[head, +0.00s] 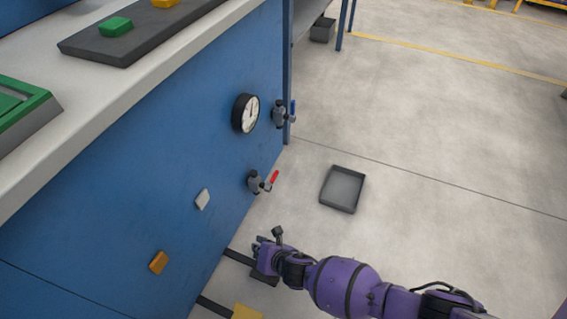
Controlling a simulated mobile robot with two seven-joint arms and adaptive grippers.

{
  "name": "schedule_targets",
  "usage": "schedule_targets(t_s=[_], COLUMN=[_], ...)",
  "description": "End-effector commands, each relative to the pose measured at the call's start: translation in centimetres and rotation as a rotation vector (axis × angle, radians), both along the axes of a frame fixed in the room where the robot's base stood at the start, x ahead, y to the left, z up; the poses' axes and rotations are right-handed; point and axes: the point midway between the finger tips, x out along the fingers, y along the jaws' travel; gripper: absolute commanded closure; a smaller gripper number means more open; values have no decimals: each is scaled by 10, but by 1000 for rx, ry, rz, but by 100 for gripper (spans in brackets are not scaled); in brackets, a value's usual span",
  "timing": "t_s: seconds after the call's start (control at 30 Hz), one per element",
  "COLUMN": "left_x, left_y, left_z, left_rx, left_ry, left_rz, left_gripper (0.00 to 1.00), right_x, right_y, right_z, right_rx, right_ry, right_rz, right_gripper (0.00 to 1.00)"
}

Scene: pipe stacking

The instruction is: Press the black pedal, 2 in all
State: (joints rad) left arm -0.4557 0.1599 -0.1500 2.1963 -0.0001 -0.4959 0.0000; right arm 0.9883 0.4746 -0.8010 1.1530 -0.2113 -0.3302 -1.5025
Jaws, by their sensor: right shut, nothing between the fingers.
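The black pedal (264,276) is on the floor by the foot of the blue cabinet, at the end of a dark strip (238,257). My right gripper (262,245) reaches in from the lower right on its purple arm. It is shut and empty, and it shows just above the black pedal in the head view. The gripper and wrist hide part of the pedal. I cannot tell whether the fingers touch it or whether it is pressed down. My left gripper is not in view.
A yellow pedal (247,312) is nearer, cut by the bottom edge. The blue cabinet (130,170) carries a gauge (246,113), a red-handled valve (259,182), a blue-handled valve (281,113), and white and orange plates. A grey tray (342,189) lies on open floor to the right.

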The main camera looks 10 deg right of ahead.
Motion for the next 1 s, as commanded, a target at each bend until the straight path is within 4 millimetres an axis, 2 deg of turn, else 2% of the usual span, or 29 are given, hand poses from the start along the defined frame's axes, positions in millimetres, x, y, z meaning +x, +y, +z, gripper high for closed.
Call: schedule_targets(t_s=[0.03, 0.33, 0.63, 1.0], left_x=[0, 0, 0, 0], left_y=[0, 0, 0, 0], left_z=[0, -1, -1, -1], left_rx=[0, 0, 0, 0], left_ry=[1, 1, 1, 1], left_rz=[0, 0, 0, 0], left_gripper=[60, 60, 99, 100], right_x=[8, 8, 8, 8], right_y=[3, 3, 3, 3], right_z=[5, 5, 6, 6], right_rx=[2, 2, 2, 2], right_ry=[-11, -12, -12, -12], right_rz=[2, 2, 2, 2], right_gripper=[100, 100, 100, 100])
